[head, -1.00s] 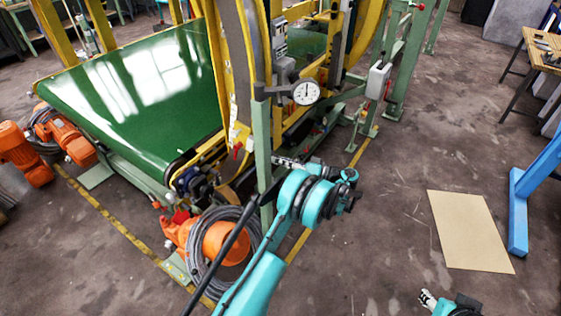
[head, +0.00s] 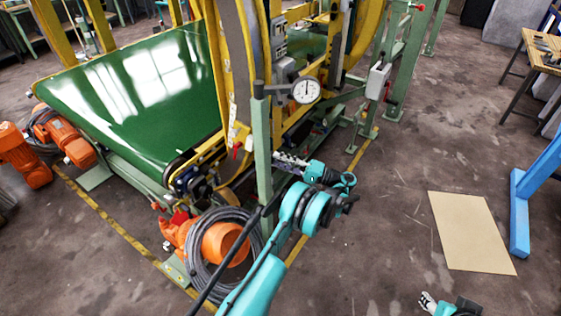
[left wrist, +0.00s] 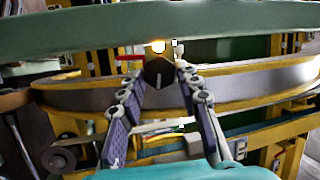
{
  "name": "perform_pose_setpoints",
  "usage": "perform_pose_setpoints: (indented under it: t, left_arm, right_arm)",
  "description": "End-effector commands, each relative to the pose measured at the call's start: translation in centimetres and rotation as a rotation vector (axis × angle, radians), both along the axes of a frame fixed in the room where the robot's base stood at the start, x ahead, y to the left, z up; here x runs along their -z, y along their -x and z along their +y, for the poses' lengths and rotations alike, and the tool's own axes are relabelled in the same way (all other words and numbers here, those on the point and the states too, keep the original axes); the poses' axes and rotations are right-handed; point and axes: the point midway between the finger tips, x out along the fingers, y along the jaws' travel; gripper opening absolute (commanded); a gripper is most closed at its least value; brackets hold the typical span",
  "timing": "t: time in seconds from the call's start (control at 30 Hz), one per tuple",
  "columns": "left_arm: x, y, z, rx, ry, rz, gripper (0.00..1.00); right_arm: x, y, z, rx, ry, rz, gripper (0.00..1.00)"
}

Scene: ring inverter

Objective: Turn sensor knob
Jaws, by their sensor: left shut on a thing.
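The sensor knob (left wrist: 159,73) is dark, with a pale line on its face. It shows in the left wrist view between the tips of my left gripper (left wrist: 160,66), which is shut on it. A lit yellow spot and a red part show close by it. In the head view my left gripper (head: 291,158) reaches to the green post beside the yellow machine; the knob itself cannot be made out there. My right gripper (head: 428,299) is low at the bottom edge, away from the machine, and its opening is unclear.
A round dial gauge (head: 306,91) sits above my left gripper. A green conveyor belt (head: 140,90) is at left. A tan sheet (head: 470,232) lies on the floor near a blue frame (head: 519,215).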

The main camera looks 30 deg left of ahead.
Motion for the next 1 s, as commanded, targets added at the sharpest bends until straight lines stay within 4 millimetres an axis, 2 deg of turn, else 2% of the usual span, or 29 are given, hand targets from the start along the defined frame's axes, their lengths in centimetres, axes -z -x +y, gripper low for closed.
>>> perform_pose_setpoints:
  t: [0.4,0.9,0.93,1.0]
  left_arm:
    - [0.15,-0.10,0.08,-0.036,-0.012,0.159,0.04]
    - [0.14,-0.12,0.07,-0.038,-0.015,0.173,0.04]
    - [0.14,-0.12,0.07,-0.038,-0.014,0.173,0.38]
    - [0.13,-0.12,0.07,-0.039,-0.014,0.173,0.42]
  right_arm:
    - [-0.01,0.01,0.00,0.000,0.000,0.000,0.42]
    - [0.00,0.00,0.00,0.000,0.000,0.000,0.42]
    - [0.00,0.00,0.00,0.000,0.000,0.000,0.42]
    - [0.00,0.00,0.00,0.000,0.000,0.000,0.42]
